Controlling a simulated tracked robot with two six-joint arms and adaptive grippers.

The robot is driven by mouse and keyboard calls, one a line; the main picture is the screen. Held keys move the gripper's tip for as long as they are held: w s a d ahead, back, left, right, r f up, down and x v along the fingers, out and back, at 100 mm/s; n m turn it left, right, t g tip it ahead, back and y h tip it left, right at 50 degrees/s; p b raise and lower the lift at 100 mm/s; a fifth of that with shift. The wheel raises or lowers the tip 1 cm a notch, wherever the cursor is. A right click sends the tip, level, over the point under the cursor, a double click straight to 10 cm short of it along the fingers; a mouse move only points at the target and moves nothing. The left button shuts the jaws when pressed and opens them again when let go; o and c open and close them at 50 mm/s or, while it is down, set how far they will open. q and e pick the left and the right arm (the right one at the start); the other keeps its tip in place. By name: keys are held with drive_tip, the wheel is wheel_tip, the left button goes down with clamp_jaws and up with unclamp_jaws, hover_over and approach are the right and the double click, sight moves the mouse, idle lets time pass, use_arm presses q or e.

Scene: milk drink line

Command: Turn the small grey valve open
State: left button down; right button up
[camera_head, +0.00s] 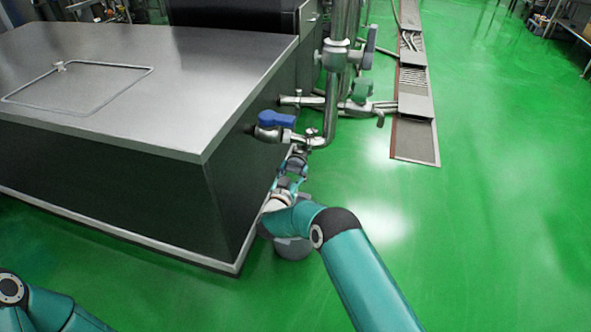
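My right gripper (295,158) is at the lower pipework beside the right end of the steel tank, just below the blue-handled valve (276,119). It is small and partly hidden by my own wrist, so I cannot tell whether its fingers are open or shut, or touching anything. A grey lever handle (370,47) stands upright beside the vertical pipe, higher up and well apart from the gripper. I cannot tell whether this is the small grey valve or whether that valve is hidden at the gripper. My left gripper is out of view; only part of my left arm shows at lower left.
The steel tank (150,90) fills the left side; its corner edge is close to my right arm. A green valve handle (361,91) sits on the pipes behind. A floor drain (415,142) lies to the right.

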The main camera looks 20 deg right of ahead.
drive_tip(key=shift+c, duration=1.2)
drive_tip(key=shift+d, duration=0.25)
drive_tip(key=shift+a, duration=0.1)
drive_tip(key=n+b, duration=0.1)
drive_tip(key=n, duration=0.7)
drive_tip(key=shift+w+a, duration=0.1)
drive_tip(key=shift+a, duration=0.05)
drive_tip(key=n, duration=0.5)
drive_tip(key=shift+a+f+n, duration=0.1)
drive_tip(key=shift+a+n, duration=0.05)
drive_tip(key=shift+n, duration=2.35)
